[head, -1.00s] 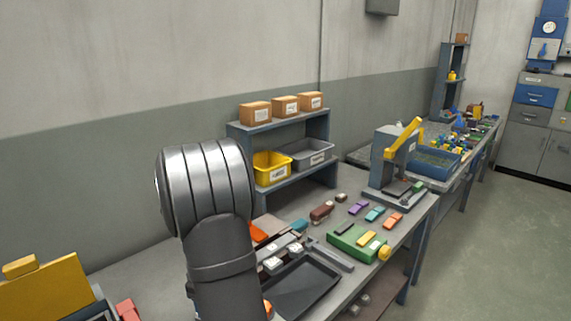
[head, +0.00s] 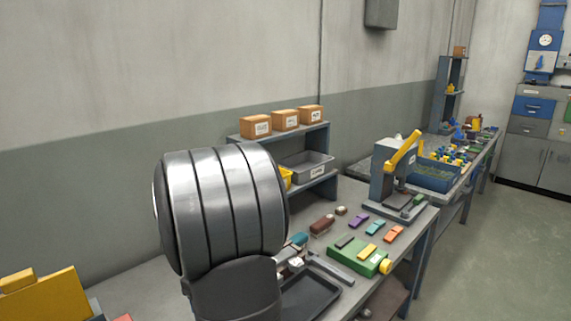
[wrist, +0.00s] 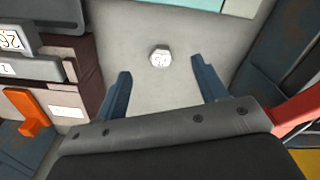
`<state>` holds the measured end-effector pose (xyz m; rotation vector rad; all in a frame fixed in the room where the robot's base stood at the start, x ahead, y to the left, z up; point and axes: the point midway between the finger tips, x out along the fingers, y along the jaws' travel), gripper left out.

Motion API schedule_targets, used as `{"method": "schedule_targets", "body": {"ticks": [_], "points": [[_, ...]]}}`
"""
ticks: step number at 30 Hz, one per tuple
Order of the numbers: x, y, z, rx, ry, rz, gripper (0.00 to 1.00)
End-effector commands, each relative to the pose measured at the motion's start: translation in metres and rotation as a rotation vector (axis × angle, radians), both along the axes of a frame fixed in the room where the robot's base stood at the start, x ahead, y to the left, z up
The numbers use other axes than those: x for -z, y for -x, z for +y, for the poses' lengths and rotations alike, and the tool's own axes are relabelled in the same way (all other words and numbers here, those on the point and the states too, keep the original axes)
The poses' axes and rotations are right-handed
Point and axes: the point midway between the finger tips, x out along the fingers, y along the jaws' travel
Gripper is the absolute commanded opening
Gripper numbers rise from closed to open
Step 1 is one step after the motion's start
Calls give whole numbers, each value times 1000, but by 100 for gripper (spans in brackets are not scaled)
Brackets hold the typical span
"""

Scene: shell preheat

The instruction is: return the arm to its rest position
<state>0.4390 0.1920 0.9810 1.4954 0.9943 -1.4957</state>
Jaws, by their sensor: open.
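My gripper (wrist: 164,84) shows in the wrist view with its two blue-grey fingers wide apart and nothing between them. Beyond the fingertips, a small white hexagonal piece with a marking (wrist: 159,56) lies on the grey surface, apart from both fingers. In the head view my own arm link fills the lower left-centre, and the gripper itself is hidden there.
A dark tray (head: 318,301) and a green block (head: 352,256) lie on the bench near my arm. A shelf (head: 321,148) with boxes and a lever press (head: 387,166) stand behind. In the wrist view, an orange piece (wrist: 34,115) is at the left.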

Motion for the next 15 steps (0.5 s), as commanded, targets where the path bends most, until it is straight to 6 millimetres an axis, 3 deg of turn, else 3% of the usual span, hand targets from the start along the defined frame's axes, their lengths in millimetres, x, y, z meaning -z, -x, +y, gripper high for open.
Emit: {"method": "schedule_targets", "body": {"ticks": [15], "points": [[-38,45,85,156,-1,-2,65]]}}
